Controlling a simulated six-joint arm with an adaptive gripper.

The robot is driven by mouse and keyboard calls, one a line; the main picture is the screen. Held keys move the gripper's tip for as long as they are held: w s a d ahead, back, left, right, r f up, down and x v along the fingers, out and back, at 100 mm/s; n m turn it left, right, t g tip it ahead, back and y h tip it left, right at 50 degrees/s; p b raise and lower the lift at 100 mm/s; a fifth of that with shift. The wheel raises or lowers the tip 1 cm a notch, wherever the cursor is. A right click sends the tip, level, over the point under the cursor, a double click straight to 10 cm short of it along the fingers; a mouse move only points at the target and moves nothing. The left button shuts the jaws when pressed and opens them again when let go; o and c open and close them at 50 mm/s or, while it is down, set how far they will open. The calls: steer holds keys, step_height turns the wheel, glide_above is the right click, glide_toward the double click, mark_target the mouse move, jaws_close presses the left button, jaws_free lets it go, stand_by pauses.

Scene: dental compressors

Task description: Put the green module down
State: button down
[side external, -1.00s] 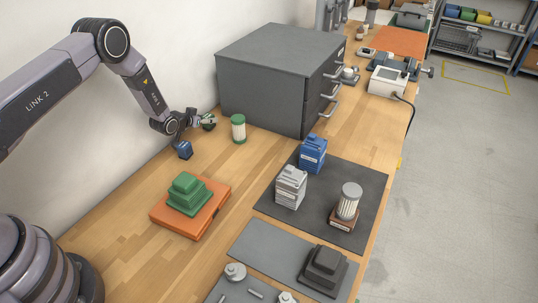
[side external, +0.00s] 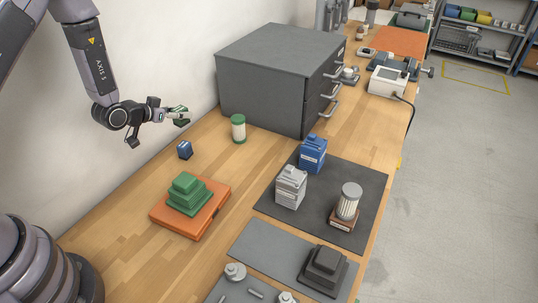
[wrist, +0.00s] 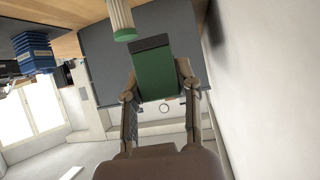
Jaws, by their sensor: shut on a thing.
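The green module (wrist: 154,73) is a dark green block with a darker end. In the wrist view it sits between the two fingers of my gripper (wrist: 160,95), which is shut on it. In the side view my gripper (side external: 172,115) holds the module (side external: 181,110) in the air near the white wall, left of the green-capped jar. My fingers partly hide it there.
A white jar with green cap (side external: 238,129) and a small blue block (side external: 184,149) stand on the wooden bench (side external: 120,215). A grey cabinet (side external: 262,80) stands behind. A green stepped block (side external: 188,194) sits on an orange case (side external: 215,208). Bare wood surrounds the blue block.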

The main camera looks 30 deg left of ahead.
steer(key=s+d+m+g+h, duration=0.2)
steer(key=s+d+m+h, duration=0.15)
steer(key=d, duration=0.35)
steer(key=s+d+m+g+h, duration=0.1)
steer(key=s+d+m+h, duration=0.25)
steer(key=d, duration=0.25)
glide_above(248, 164)
steer(key=shift+m, duration=0.3)
steer(key=f, duration=0.8)
steer(key=shift+s+a+f, duration=0.15)
steer(key=shift+s+f, duration=0.1)
steer(key=shift+s, duration=0.15)
steer(key=shift+w+f, duration=0.35)
steer(key=shift+f, duration=0.75)
steer(key=shift+w+f, duration=0.1)
steer(key=shift+f, duration=0.8)
steer(key=shift+f, duration=0.15)
steer(key=c, duration=0.8)
jaws_free()
